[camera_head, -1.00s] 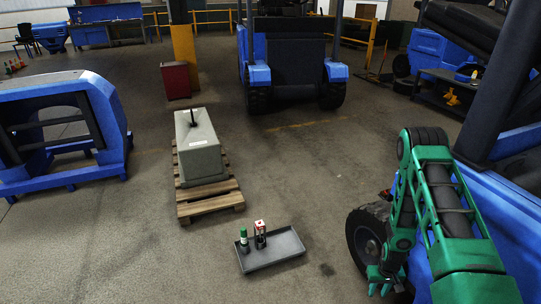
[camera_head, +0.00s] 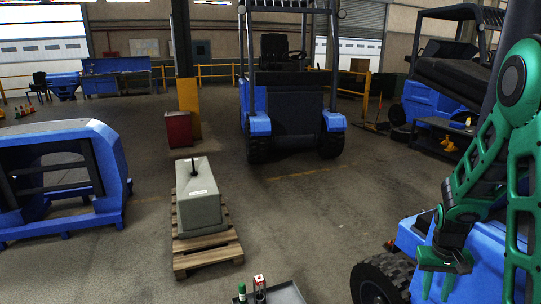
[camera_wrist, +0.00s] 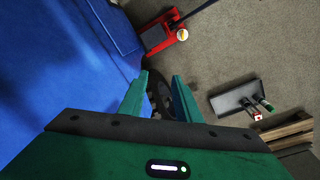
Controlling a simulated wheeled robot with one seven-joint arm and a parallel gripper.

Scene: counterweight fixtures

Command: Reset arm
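My green gripper (camera_head: 437,286) hangs at the lower right of the head view, with its fingers pointing down. In the wrist view its two fingers (camera_wrist: 160,82) stand apart with nothing between them, so it is open and empty. My green arm is bent along the right edge of the head view. The gripper appears in front of blue machinery (camera_head: 405,232) with a black tyre (camera_head: 378,284). I cannot tell how far apart they are. The blue surface (camera_wrist: 50,60) also fills the left of the wrist view.
A grey tray (camera_head: 285,294) with a green-capped bottle (camera_head: 241,292) and a red-white container (camera_head: 259,287) is cut off at the bottom. A counterweight block (camera_head: 198,200) rests on a wooden pallet (camera_head: 207,259). A forklift (camera_head: 293,120) stands behind. Open floor lies between.

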